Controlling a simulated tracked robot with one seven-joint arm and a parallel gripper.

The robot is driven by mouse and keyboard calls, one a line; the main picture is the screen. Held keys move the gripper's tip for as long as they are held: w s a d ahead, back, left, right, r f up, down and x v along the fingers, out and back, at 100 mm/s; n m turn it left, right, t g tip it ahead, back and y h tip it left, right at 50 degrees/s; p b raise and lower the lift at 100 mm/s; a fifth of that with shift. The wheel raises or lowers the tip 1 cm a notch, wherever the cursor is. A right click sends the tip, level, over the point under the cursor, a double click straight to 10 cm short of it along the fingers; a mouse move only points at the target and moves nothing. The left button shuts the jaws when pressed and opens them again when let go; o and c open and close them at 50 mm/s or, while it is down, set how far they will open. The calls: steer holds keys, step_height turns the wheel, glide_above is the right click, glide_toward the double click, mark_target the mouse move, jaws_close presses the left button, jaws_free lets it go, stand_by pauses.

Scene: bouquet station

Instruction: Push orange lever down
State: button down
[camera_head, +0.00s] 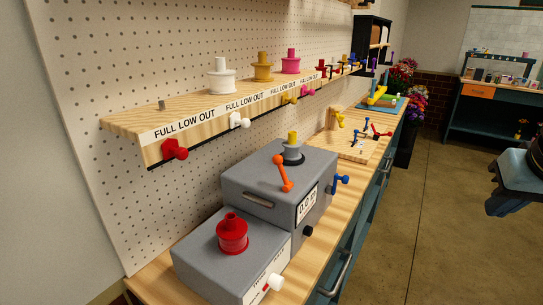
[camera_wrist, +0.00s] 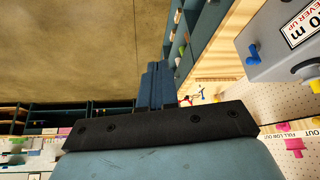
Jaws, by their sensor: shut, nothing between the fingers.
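The orange lever (camera_head: 283,174) stands on the right edge of the top of a grey machine box (camera_head: 240,180), in the head view. It points up and leans slightly left. A white display plate (camera_head: 307,203) is on the box's side below it. My gripper (camera_wrist: 157,75) is shut and empty in the wrist view, its dark blue fingers together, with the floor behind them. The grey box also shows at the upper right of that view (camera_wrist: 285,55), apart from my fingers. The orange lever cannot be seen there.
A blue knob (camera_head: 341,180) sticks out of the box's side. A lower grey box (camera_head: 220,262) with a red spool (camera_head: 232,233) is in front. A shelf (camera_head: 150,123) with coloured spools and knobs runs above along the pegboard.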

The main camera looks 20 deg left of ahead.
steer(key=w+a+r+n+g+h, duration=0.1)
steer(key=w+a+r+n, duration=0.15)
steer(key=a, duration=0.65)
steer(key=w+a+r+n+h, duration=0.1)
steer(key=w+a+r, duration=0.25)
steer(key=a, duration=0.55)
steer(key=s+a+n+t, duration=0.1)
steer(key=s+a, duration=0.2)
steer(key=a, duration=0.9)
steer(key=s+a+n+t, duration=0.1)
steer(key=s+a+n, duration=0.1)
steer(key=a, duration=1)
steer(key=shift+s+r+t, duration=0.3)
steer(key=shift+s+r, duration=0.15)
steer(key=shift+s, duration=0.05)
glide_toward(281, 170)
steer(key=w+a+f, duration=0.2)
steer(key=w+f, duration=0.2)
steer(key=shift+s+d+f, duration=0.1)
steer(key=shift+s+f, duration=0.1)
